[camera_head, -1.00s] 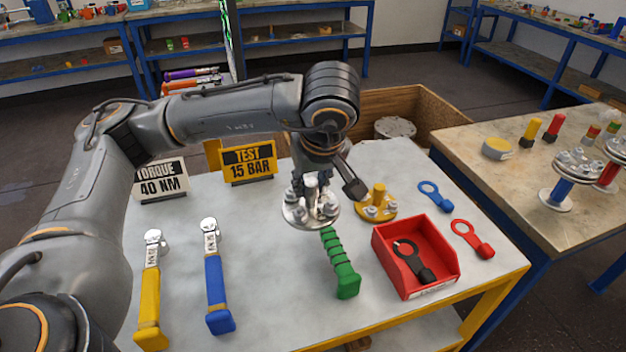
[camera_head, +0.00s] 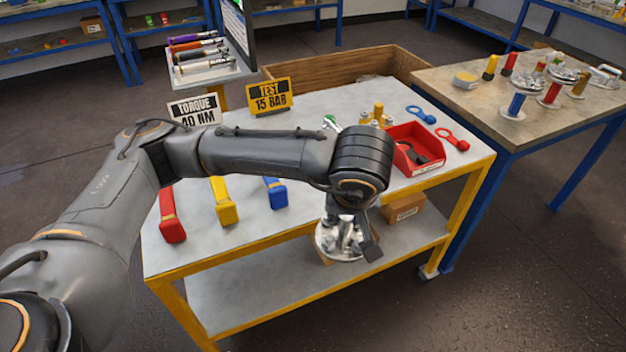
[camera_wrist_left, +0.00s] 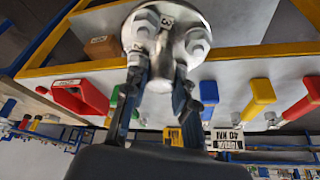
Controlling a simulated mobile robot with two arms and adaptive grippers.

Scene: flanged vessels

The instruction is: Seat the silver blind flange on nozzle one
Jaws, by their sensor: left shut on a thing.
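The silver blind flange (camera_head: 326,243) is a round disc with bolts and a central handle. My left gripper (camera_head: 347,222) is shut on it and holds it off the cart top, in front of the cart's front edge. In the left wrist view the flange (camera_wrist_left: 197,19) fills the top middle, with the gripper fingers (camera_wrist_left: 160,75) on its central handle. Flanged pieces on blue (camera_head: 516,104), red (camera_head: 552,94) and yellow (camera_head: 579,84) stubs stand on the right-hand bench. I cannot tell which is nozzle one. My right gripper is not in view.
The cart top (camera_head: 310,205) carries red (camera_head: 172,226), yellow (camera_head: 224,206) and blue (camera_head: 276,193) handled tools, a red bin (camera_head: 416,150) and a gold flange (camera_head: 377,117). The brown-topped bench (camera_head: 470,110) stands right, beyond the cart. Floor in front is clear.

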